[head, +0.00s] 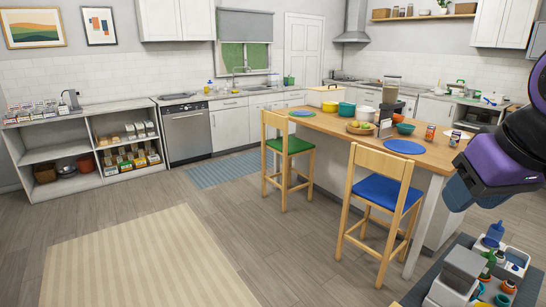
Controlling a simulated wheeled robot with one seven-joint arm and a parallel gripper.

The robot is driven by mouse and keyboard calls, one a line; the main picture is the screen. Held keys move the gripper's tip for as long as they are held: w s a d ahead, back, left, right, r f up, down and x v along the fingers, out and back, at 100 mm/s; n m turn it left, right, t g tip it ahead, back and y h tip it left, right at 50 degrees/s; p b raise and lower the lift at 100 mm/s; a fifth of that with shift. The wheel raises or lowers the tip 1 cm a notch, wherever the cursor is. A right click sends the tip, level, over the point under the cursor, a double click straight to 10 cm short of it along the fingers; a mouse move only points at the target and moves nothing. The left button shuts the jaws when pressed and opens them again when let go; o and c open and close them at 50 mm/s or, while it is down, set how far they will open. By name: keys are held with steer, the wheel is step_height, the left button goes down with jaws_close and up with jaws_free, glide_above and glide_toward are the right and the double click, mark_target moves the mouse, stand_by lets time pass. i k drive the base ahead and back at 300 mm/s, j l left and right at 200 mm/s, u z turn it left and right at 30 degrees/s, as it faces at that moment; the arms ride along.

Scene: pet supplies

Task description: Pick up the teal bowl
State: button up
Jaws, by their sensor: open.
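A teal bowl (405,128) sits upright on the wooden island counter (318,121), near its middle right, just beyond a blue round placemat (404,147). Another bowl of a similar blue-green colour (346,109) stands farther back on the same counter, next to a yellow bowl (330,107). From here I cannot tell their exact shades apart. My arm enters at the right edge, nearer to me than the counter. No fingers of my gripper show.
A fruit bowl (360,128), a food dispenser (390,97) and cans (430,133) share the counter. A blue-seated stool (383,192) and a green-seated stool (288,145) stand before it. Open floor lies left, around a striped rug (135,262).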

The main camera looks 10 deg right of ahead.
mark_target(404, 129)
steer(key=i+j+u, duration=0.2)
steer(key=i+u, duration=0.15)
steer(key=i, duration=0.4)
steer(key=i+u, duration=0.3)
steer(key=i, duration=0.4)
steer(key=i+z, duration=0.75)
steer(key=z, duration=0.2)
steer(key=i+j+z, duration=0.15)
steer(key=i+z, duration=0.15)
steer(key=z, duration=0.15)
steer(key=i+j+z, duration=0.1)
steer(key=i+z, duration=0.3)
steer(key=i+j+z, duration=0.2)
steer(key=z, duration=0.25)
steer(key=i+j+z, duration=0.4)
steer(key=k+l, duration=0.05)
